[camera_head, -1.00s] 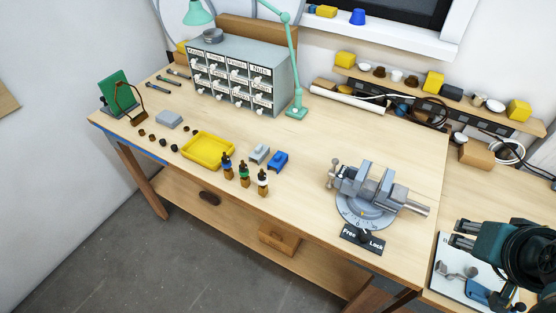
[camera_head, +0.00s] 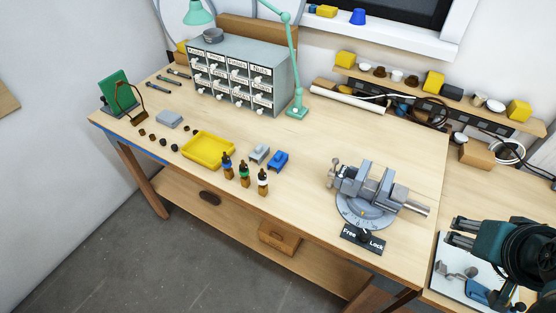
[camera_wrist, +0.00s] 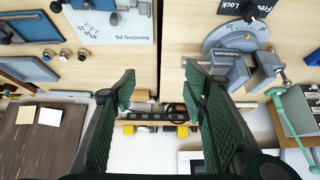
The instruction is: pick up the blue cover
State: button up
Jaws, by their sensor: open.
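A small blue piece (camera_head: 278,160), which looks like the blue cover, rests on the workbench (camera_head: 330,135) near its middle. It stands beside a similar grey piece (camera_head: 259,154), behind the dropper bottles. My gripper (camera_head: 461,231) is at the lower right in the head view, above the bench section right of the vise and far from the blue piece. In the wrist view my gripper (camera_wrist: 160,88) shows two green-padded fingers set wide apart, with nothing between them. I cannot make out the blue piece in the wrist view.
The vise (camera_head: 368,190) on its round base stands between my gripper and the blue piece. Several dropper bottles (camera_head: 244,176) and a yellow tray (camera_head: 208,150) are left of it. A drawer cabinet (camera_head: 240,80) and green lamp (camera_head: 294,70) stand behind.

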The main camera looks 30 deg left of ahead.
jog(key=w+a+r+g+y+p, duration=0.1)
jog(key=w+a+r+g+p, duration=0.2)
jog(key=w+a, duration=0.8)
jog(key=g+h+p, duration=0.1)
jog(key=g+p, duration=0.3)
jog(key=p, duration=0.2)
send_over(277, 154)
jog(key=f, duration=1.4)
jog(key=shift+w+d, duration=0.2)
jog(key=shift+s+a+f, duration=0.1)
jog(key=shift+a+f, duration=0.05)
jog(key=shift+a, duration=0.1)
jog(key=shift+f+p, duration=0.3)
jog(key=shift+f, duration=1)
